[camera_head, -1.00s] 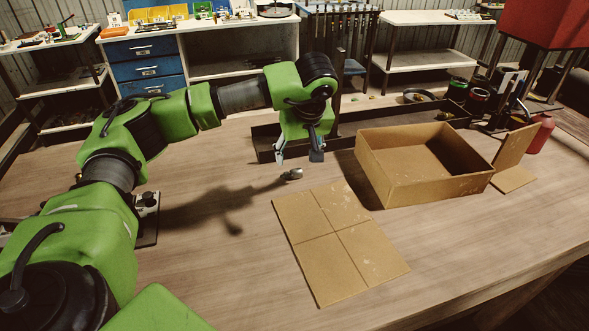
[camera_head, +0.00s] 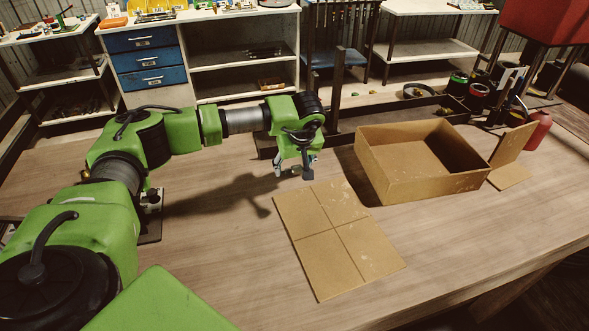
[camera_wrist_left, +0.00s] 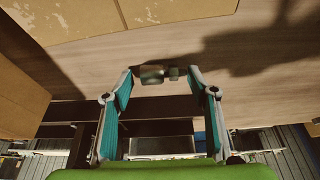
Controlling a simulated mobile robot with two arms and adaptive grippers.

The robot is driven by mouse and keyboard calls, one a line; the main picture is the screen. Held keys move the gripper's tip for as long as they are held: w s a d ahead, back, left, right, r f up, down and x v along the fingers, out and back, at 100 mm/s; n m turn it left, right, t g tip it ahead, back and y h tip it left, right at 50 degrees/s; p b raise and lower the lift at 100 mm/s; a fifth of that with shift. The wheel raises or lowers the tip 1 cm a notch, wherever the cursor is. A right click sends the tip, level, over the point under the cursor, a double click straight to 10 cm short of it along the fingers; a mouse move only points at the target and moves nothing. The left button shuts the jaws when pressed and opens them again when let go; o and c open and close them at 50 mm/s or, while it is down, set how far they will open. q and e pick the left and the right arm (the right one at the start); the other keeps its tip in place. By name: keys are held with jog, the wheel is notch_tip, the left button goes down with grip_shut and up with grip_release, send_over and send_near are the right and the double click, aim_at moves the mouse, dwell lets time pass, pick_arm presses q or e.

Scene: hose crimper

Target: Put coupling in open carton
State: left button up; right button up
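The coupling (camera_wrist_left: 153,75), a small grey metal piece, lies on the wooden table in the left wrist view, between the fingertips. In the head view it is hidden behind my gripper. My left gripper (camera_head: 293,172) is open and points down, low over the table; its two spread fingers also show in the left wrist view (camera_wrist_left: 160,78). I cannot tell whether the fingers touch the coupling. The open carton (camera_head: 425,187), a brown cardboard box with its top open, stands to the right of the gripper. My right gripper is not in view.
A flat cardboard sheet (camera_head: 338,240) lies in front of the gripper and carton. A dark long tray (camera_head: 345,135) runs behind them.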

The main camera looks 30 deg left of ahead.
pick_arm(q)
jog(key=c, duration=0.9)
jog(key=shift+r, duration=0.1)
